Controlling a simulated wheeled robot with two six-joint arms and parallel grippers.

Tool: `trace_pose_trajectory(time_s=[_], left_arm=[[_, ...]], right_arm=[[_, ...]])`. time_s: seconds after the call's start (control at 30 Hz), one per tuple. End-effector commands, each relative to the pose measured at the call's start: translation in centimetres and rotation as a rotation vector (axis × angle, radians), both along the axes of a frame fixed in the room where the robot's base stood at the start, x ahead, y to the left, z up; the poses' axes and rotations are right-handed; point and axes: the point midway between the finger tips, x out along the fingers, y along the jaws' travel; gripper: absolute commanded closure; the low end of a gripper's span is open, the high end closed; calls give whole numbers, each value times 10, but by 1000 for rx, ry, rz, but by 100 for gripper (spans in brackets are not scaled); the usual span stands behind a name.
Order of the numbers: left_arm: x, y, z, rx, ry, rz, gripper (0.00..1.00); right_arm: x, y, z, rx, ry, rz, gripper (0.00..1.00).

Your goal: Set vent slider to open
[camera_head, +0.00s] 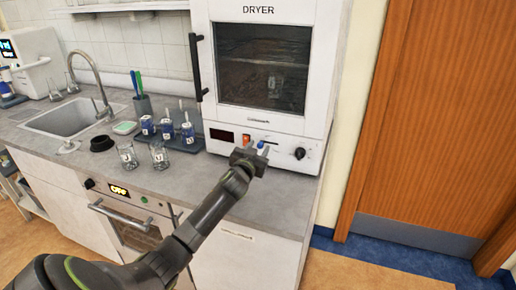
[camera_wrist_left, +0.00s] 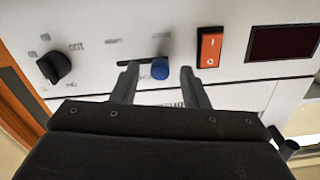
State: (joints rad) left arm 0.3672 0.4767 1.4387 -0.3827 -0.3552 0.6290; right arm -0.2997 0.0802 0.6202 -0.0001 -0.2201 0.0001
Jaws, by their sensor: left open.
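The dryer (camera_head: 268,115) stands at the back of the counter, with a control panel along its lower front. The vent slider's blue knob (camera_wrist_left: 160,69) sits at the end of its dark slot (camera_wrist_left: 142,64) nearer the orange switch, as the left wrist view shows. The blue knob also shows in the head view (camera_head: 260,144). My left gripper (camera_wrist_left: 158,72) is open, with one finger on each side of the blue knob. A gap shows between the knob and each finger. In the head view my left gripper (camera_head: 256,150) is right in front of the panel. My right gripper is not in view.
The orange rocker switch (camera_wrist_left: 210,47) and a dark display (camera_wrist_left: 283,42) are on one side of the slider, a black rotary knob (camera_wrist_left: 54,67) on the other. A rack of blue-labelled bottles (camera_head: 185,143) and glass beakers (camera_head: 160,155) stand left of the dryer.

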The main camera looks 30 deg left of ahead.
Motion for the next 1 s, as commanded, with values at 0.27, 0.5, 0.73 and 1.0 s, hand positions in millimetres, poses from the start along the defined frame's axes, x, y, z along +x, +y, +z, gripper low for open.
trace_pose_trajectory(time_s=[0.27, 0.5, 0.73, 1.0], left_arm=[[4, 1, 0, -1, 1, 0, 59], [3, 1, 0, 0, 1, 0, 78], [3, 1, 0, 0, 1, 0, 100], [6, -11, -2, -4, -2, -2, 100]], right_arm=[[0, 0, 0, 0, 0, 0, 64], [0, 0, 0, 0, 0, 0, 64], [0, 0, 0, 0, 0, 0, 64], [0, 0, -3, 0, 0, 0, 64]])
